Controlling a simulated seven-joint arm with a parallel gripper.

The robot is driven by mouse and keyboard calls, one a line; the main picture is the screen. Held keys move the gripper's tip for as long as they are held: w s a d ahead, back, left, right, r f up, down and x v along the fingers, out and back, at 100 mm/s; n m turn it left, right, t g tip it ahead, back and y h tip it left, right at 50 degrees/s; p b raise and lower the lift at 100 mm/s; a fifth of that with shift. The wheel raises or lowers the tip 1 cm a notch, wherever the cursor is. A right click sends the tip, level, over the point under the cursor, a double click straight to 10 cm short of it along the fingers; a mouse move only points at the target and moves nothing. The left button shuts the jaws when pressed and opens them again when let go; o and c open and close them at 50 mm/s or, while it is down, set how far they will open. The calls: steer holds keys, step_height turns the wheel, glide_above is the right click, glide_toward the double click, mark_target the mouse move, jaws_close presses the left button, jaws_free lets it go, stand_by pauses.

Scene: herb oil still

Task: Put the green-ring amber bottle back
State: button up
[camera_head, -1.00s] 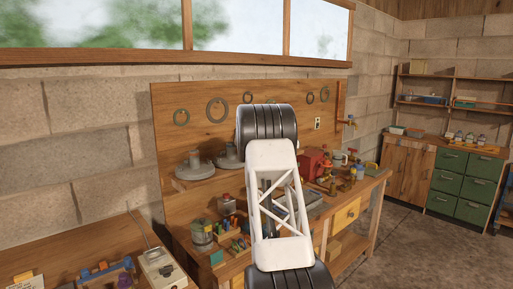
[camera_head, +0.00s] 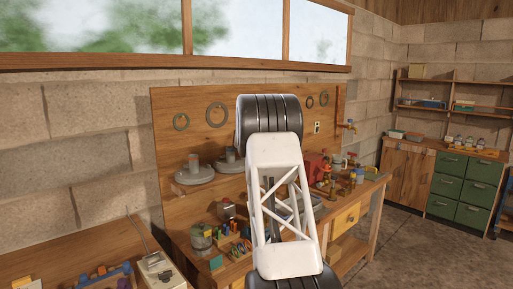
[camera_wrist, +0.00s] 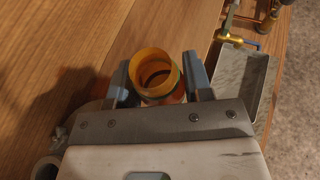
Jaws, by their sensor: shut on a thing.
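The amber bottle (camera_wrist: 148,62) is in the wrist view, seen from above with its round open mouth facing the camera. A thin strip of green shows on its right side, below the rim. My gripper (camera_wrist: 158,74) is closed around it, one grey finger on each side. What lies under the bottle is hidden. In the head view my own arm covers the gripper and the held bottle.
In the wrist view a wooden surface fills the left, with a brass tap (camera_wrist: 236,40) and a grey tray (camera_wrist: 240,82) at the right. In the head view several small bottles (camera_head: 327,178) stand on the workbench's right part, and ribbed grey discs (camera_head: 194,175) on a shelf.

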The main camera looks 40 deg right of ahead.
steer(key=s+a+r, duration=0.1)
steer(key=s+a, duration=0.5)
steer(key=s, duration=0.3)
steer(key=shift+a+r, duration=0.15)
steer(key=shift+a, duration=0.25)
stand_by(0.6)
steer(key=shift+s+a, duration=0.1)
steer(key=shift+s, duration=0.05)
stand_by(0.4)
stand_by(0.9)
